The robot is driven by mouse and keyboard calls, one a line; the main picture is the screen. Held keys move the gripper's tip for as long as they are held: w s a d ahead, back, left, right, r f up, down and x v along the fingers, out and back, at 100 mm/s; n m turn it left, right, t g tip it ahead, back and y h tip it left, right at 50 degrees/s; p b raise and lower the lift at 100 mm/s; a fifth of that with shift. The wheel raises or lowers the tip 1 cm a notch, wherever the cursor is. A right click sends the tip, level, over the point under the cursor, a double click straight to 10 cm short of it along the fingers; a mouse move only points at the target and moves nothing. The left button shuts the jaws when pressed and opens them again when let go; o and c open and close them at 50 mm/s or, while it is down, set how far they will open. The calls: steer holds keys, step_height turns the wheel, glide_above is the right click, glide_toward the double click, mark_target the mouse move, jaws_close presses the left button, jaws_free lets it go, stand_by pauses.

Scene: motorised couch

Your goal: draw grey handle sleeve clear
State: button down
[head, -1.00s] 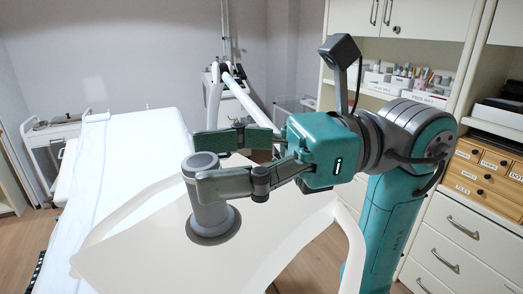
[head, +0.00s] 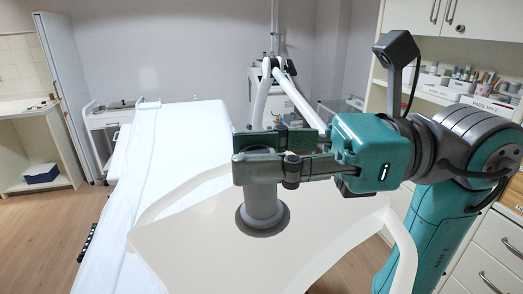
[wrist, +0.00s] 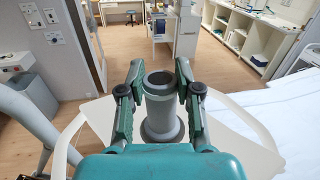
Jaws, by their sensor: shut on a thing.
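The grey handle sleeve (head: 263,205) stands upright over the white panel, with a wide dark flange (head: 262,222) at its foot. In the wrist view, the sleeve (wrist: 160,113) shows its dark open top, with the flange below. My gripper (head: 243,155) is shut on the sleeve near its top, one finger on each side. The near finger hides the sleeve's upper end in the head view. The wrist view shows both fingers of my gripper (wrist: 161,90) against its sides. I cannot tell whether the flange touches the panel.
The white panel (head: 190,245) spreads around the sleeve, with a raised pale rail (head: 403,250) at its right. A couch with a white sheet (head: 170,160) lies to the left. A white arm-like bar (head: 297,98) stands behind my gripper. Cabinets (head: 440,60) are at the right.

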steer(key=shift+s+a+r, duration=0.15)
steer(key=shift+r, duration=1.9)
steer(key=shift+s+a+r, duration=0.1)
steer(key=shift+r, duration=1.9)
step_height(320, 180, up, 7)
